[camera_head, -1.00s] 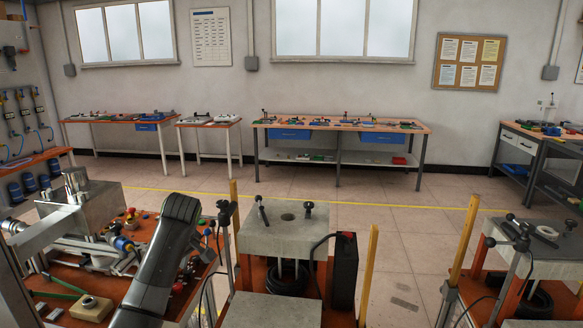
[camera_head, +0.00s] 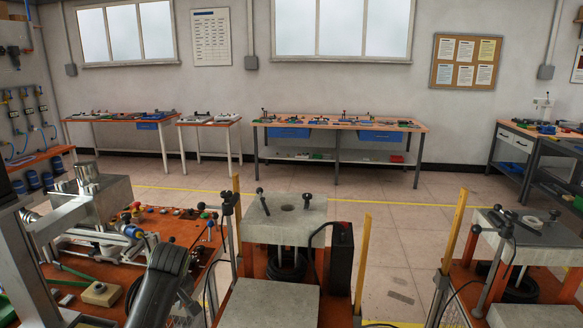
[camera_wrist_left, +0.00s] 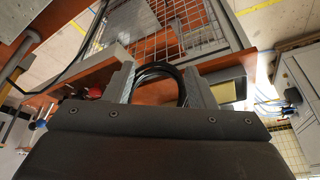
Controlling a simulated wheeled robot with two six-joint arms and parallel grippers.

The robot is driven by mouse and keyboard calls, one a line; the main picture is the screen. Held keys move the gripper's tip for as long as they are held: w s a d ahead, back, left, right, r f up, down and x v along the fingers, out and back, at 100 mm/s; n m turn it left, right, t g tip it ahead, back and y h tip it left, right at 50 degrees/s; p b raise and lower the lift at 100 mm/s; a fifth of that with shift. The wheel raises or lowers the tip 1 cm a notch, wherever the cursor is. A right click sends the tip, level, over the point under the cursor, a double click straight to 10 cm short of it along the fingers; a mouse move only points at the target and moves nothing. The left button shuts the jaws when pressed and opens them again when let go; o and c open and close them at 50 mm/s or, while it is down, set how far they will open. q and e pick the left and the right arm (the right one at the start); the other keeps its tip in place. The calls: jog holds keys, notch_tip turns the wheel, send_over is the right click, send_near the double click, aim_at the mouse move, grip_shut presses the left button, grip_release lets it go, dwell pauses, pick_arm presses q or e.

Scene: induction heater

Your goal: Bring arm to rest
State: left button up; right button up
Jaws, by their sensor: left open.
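My left arm (camera_head: 160,285) shows as a dark link low at the left of the head view, in front of the orange workbench; its gripper is not visible there. In the left wrist view my left gripper (camera_wrist_left: 157,80) has its two grey fingers apart. A black coiled cable (camera_wrist_left: 160,70) appears between and beyond the fingers; I cannot tell how far off it is. I see nothing held. My right gripper is in neither view.
The orange workbench (camera_head: 180,225) carries a metal machine (camera_head: 90,200) and knobs. A grey block stand (camera_head: 285,220) with a black box (camera_head: 341,260) stands at centre, between yellow posts (camera_head: 363,255). Another stand (camera_head: 525,235) is at right. Open floor lies behind.

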pick_arm(q)
jog(key=s+a+f+m+h, duration=0.1)
jog(key=s+f+m, duration=0.1)
jog(key=s+f, duration=0.55)
jog(key=s+f+m, duration=0.3)
jog(key=s+f, duration=0.2)
jog(key=s, duration=0.5)
jog(key=s+r+m+t, duration=0.15)
jog(key=s+m, duration=0.25)
jog(key=s, duration=1.9)
notch_tip(320, 180, down, 25)
jog(key=a+g+h, duration=0.1)
jog(key=g, duration=0.1)
jog(key=s+d+f+b, duration=0.1)
jog(key=s+f, duration=1.3)
jog(key=f, duration=0.2)
jog(key=shift+s+f+g, duration=0.15)
jog(key=shift+f+g, duration=0.15)
jog(key=shift+g, duration=0.05)
